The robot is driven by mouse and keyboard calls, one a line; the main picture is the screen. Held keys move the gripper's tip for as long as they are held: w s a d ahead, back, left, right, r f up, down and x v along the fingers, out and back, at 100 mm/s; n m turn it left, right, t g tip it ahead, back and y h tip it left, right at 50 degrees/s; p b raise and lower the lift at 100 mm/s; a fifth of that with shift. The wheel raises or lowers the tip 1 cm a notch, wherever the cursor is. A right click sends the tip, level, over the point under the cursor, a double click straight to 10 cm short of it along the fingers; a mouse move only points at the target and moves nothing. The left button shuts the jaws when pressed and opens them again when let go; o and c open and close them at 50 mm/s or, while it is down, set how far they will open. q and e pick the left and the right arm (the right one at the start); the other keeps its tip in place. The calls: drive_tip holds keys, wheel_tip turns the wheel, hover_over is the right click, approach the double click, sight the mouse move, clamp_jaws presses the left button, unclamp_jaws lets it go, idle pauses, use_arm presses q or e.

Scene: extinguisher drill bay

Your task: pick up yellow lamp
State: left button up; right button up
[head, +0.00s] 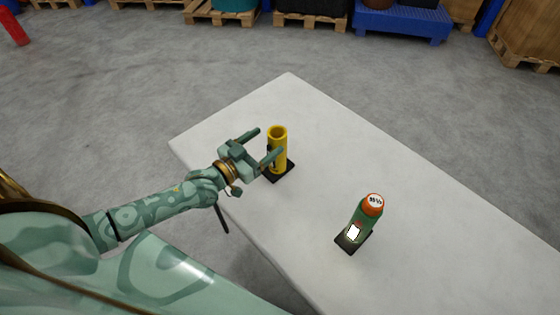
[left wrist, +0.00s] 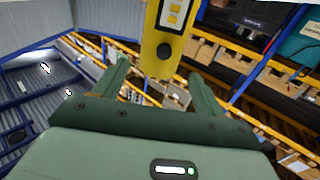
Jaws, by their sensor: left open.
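The yellow lamp (head: 279,136) is an upright yellow cylinder with an open-looking top, standing on a black square pad (head: 287,175) on the pale table. My left gripper (head: 269,141) is open, with its two fingers reaching toward the lamp's upper part from the left. Contact cannot be told. My right gripper is not in view.
The table's right part is clear. Pallets (head: 310,20), a blue pallet (head: 402,20) and a red object (head: 13,28) are on the floor behind.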

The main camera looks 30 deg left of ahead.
sight(282, 131)
use_arm(q)
drive_tip(key=shift+x, duration=0.8)
drive_tip(key=x, duration=0.2)
drive_tip(key=b+x, duration=0.1)
drive_tip(key=x, duration=0.1)
drive_tip(key=shift+w+d+f+b, duration=0.2)
drive_tip(key=shift+w+d+b, duration=0.05)
drive_tip(key=shift+w+b, duration=0.1)
drive_tip(key=shift+w+d, duration=0.1)
drive_tip(key=shift+w, duration=0.2)
drive_tip(key=shift+r, duration=0.15)
clamp_jaws()
